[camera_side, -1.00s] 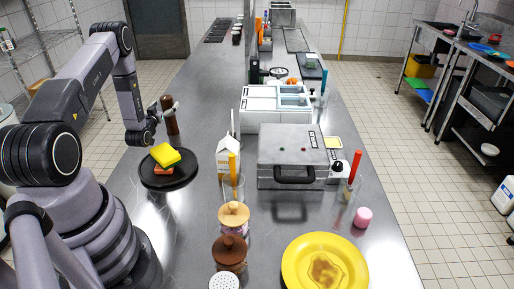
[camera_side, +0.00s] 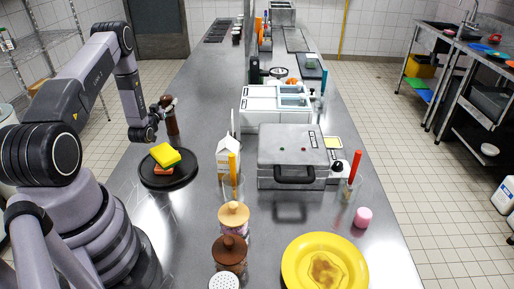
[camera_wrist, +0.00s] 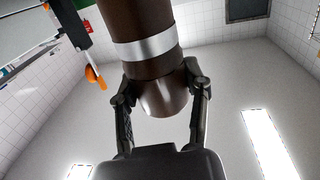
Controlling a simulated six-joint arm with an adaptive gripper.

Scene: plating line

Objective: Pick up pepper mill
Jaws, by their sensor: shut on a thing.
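The pepper mill (camera_side: 172,123) is a tall dark brown mill behind the black plate in the side view. In the wrist view the mill (camera_wrist: 148,22) is dark brown with a silver band and a rounded end between the fingers. My gripper (camera_side: 165,103) is shut on the mill near its top; in the wrist view the gripper (camera_wrist: 158,84) has one finger on each side of it. The mill looks upright in the side view. Whether its base touches the counter is hard to tell.
A milk carton (camera_side: 228,157) and a grey press grill (camera_side: 291,155) stand to the right. The counter left of the carton is mostly clear.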

